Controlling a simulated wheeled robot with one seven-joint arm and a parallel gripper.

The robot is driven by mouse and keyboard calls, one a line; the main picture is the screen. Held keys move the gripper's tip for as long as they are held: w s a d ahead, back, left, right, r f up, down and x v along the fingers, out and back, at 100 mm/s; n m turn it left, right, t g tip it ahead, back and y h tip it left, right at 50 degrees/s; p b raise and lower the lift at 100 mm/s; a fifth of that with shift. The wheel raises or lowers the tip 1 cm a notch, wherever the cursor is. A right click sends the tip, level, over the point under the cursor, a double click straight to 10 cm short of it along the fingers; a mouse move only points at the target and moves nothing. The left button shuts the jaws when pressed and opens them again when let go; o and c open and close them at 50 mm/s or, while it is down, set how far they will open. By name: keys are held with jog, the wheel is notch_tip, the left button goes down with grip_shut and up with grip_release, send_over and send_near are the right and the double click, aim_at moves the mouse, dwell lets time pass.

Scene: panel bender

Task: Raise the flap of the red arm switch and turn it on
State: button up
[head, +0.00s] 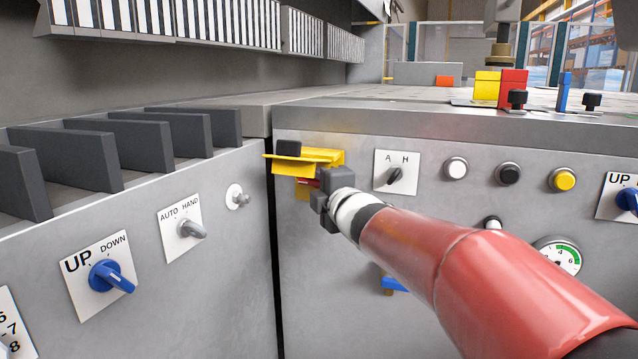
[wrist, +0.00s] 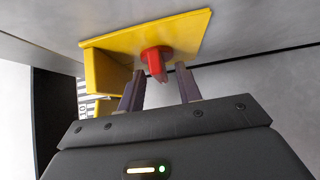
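The arm switch has a yellow housing (head: 322,156) on the grey panel, left of the A/H selector. Its yellow flap (head: 283,158) juts out from the panel, raised, with a dark block on top. In the wrist view, the red switch knob (wrist: 157,60) stands out from its yellow plate (wrist: 190,35), uncovered. My gripper (wrist: 159,78) is open, and its two dark fingers are apart on either side of the knob's outer end. I cannot tell whether they touch it. In the head view, my gripper (head: 318,190) covers most of the knob.
The A/H selector (head: 395,174) is close on the right, then white, black and yellow buttons (head: 562,179). The left panel carries the AUTO/HAND selector (head: 190,230) and the blue UP/DOWN knob (head: 109,276). Space in front of the panels looks clear.

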jog(key=shift+c, duration=0.2)
grip_shut()
